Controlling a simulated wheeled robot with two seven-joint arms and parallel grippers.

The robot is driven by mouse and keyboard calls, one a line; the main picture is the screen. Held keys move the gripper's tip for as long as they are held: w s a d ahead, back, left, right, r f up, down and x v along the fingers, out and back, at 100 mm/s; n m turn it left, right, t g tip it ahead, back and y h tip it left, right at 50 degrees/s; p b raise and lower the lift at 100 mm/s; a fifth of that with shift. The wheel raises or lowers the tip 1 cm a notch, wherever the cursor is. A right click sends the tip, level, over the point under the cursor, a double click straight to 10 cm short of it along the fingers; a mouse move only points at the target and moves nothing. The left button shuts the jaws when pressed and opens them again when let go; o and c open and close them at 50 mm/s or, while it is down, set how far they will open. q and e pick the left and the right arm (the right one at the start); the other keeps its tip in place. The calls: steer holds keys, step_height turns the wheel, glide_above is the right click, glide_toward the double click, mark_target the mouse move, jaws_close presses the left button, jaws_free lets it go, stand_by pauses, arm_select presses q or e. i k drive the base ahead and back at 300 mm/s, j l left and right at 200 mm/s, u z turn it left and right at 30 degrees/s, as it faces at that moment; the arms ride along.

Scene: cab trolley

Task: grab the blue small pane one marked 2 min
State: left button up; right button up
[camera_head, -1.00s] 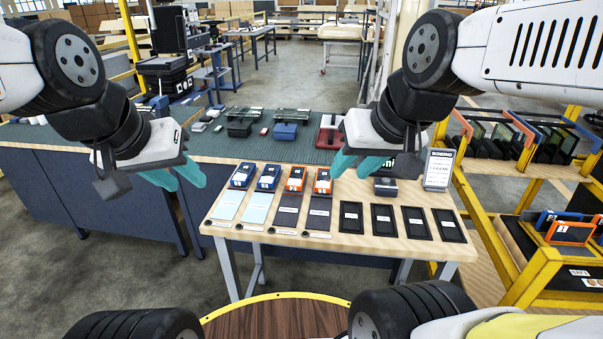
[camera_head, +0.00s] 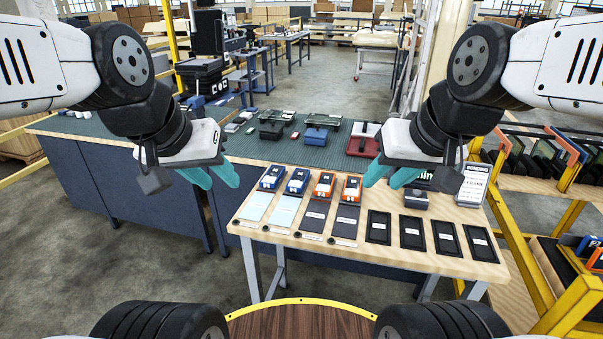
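Two blue clamp-like pieces, a left one (camera_head: 271,179) and a right one (camera_head: 298,181), stand at the back of the wooden-topped table (camera_head: 330,255), each behind a light blue pane, left (camera_head: 256,206) and right (camera_head: 285,210). Two orange pieces (camera_head: 324,185) (camera_head: 350,189) stand to their right, behind dark panes (camera_head: 315,214) (camera_head: 345,221). Markings are too small to read, so I cannot tell which is 2 min. My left gripper (camera_head: 212,176) is open and empty, left of the blue pieces. My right gripper (camera_head: 391,175) is open and empty, above the table's back right.
Several black labelled trays (camera_head: 412,233) fill the table's right half. A bonding sign (camera_head: 474,184) and a small dark box (camera_head: 415,199) stand behind them. A green-topped bench (camera_head: 290,150) lies beyond. A yellow rack (camera_head: 520,240) stands close on the right.

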mark_target(273, 176)
steer(key=i+j, duration=0.35)
steer(key=i+j+z, duration=0.1)
steer(key=i+j, duration=0.25)
steer(key=j, duration=0.2)
steer(key=i+j, duration=0.3)
steer(key=j, duration=0.15)
